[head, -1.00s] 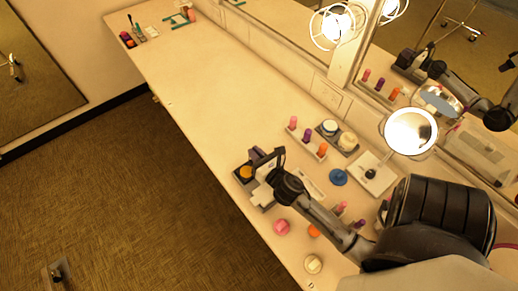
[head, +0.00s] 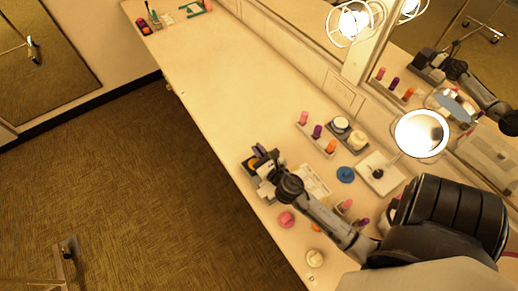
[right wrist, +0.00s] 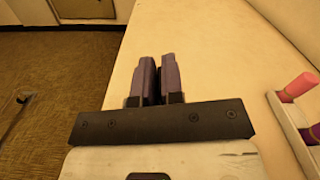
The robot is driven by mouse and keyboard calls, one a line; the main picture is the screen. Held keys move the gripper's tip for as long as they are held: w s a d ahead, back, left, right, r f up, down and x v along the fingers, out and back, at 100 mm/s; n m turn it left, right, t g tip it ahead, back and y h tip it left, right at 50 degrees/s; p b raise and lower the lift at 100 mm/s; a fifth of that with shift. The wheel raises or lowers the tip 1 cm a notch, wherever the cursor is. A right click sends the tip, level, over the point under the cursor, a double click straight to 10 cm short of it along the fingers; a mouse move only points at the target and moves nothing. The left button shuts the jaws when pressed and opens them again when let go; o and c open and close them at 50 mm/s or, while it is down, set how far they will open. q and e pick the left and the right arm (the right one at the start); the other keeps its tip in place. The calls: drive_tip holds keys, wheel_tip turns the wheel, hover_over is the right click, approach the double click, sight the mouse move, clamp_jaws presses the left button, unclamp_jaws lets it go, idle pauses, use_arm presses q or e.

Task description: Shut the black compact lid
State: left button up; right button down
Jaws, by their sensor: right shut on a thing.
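The black compact (head: 251,163) is at the table's front edge in the head view, a small dark shape with an orange round in it, partly covered by my right gripper. My right gripper (head: 258,157) is right at it. In the right wrist view my right gripper's two dark fingers (right wrist: 158,75) are close together, with a thin dark strip between them, which looks like the edge of the lid. The fingers hide most of it, so the lid's exact angle cannot be told. My left gripper is not in view.
Right of my gripper are a white tray (head: 319,184), a lipstick rack (head: 315,141), a blue disc (head: 345,174) and a round mirror (head: 421,134). A pink pot (head: 286,219) and a cream pot (head: 315,258) stand near the front edge.

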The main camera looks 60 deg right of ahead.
drive_tip(key=c, duration=1.3)
unclamp_jaws()
drive_tip(key=b+v, duration=0.4)
drive_tip(key=v, duration=0.8)
drive_tip(key=shift+s+a+f, duration=0.1)
drive_tip(key=shift+s+f, duration=0.05)
drive_tip(key=shift+s, duration=0.1)
drive_tip(key=shift+s+a+b, duration=0.2)
drive_tip(key=shift+s+b, duration=0.25)
drive_tip(key=shift+s, duration=0.15)
drive_tip(key=shift+c, duration=0.4)
